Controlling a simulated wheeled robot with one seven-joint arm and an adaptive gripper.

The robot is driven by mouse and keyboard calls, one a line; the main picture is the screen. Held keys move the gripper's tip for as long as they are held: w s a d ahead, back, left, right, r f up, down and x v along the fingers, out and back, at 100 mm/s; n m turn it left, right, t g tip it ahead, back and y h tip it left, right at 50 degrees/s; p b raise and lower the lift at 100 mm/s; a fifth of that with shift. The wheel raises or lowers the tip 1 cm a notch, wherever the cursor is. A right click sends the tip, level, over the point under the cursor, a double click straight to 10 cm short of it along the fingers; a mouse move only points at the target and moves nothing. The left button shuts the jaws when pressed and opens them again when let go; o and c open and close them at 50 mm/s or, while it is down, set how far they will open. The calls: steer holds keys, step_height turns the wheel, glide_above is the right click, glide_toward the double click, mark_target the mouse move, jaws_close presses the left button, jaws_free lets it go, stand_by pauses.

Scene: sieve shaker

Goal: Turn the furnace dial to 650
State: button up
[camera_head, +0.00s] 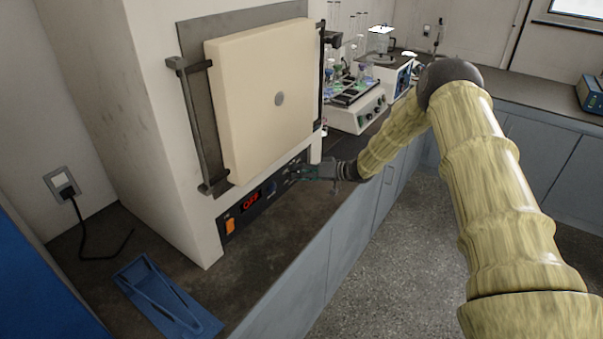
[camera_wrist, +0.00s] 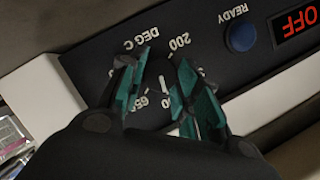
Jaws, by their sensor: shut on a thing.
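The furnace (camera_head: 150,75) stands on the counter at the left in the head view, its cream door panel (camera_head: 255,120) facing the room. Its black control strip (camera_head: 262,200) runs below the door. My gripper (camera_head: 302,173) reaches the right part of this strip from the right. In the wrist view my gripper (camera_wrist: 166,75) has its green-padded fingers on either side of the furnace dial (camera_wrist: 163,84) and is shut on it. The dial is mostly hidden. Upside-down markings "DEG C", "200" and part of "650" show around it. The red display (camera_wrist: 298,20) reads OFF.
A blue READY button (camera_wrist: 240,37) sits beside the dial, and an orange switch (camera_head: 230,226) is at the strip's left end. The door handle (camera_head: 194,125) juts out. A blue tray (camera_head: 165,300) lies on the front counter; lab equipment (camera_head: 355,110) stands behind my gripper.

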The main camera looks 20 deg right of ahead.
steer(key=m+y+b, duration=0.2)
steer(key=m, duration=0.1)
steer(key=shift+w+d+f+m, duration=0.15)
steer(key=shift+m, duration=0.15)
steer(key=m+y+b, duration=0.1)
steer(key=m+b, duration=0.1)
steer(key=m, duration=0.2)
steer(key=shift+y, duration=0.4)
steer(key=o, duration=0.9)
steer(key=shift+c, duration=0.2)
steer(key=shift+o, duration=0.7)
steer(key=shift+f, duration=0.15)
steer(key=shift+d, duration=0.1)
steer(key=v, duration=1.2)
steer(key=shift+f, duration=0.15)
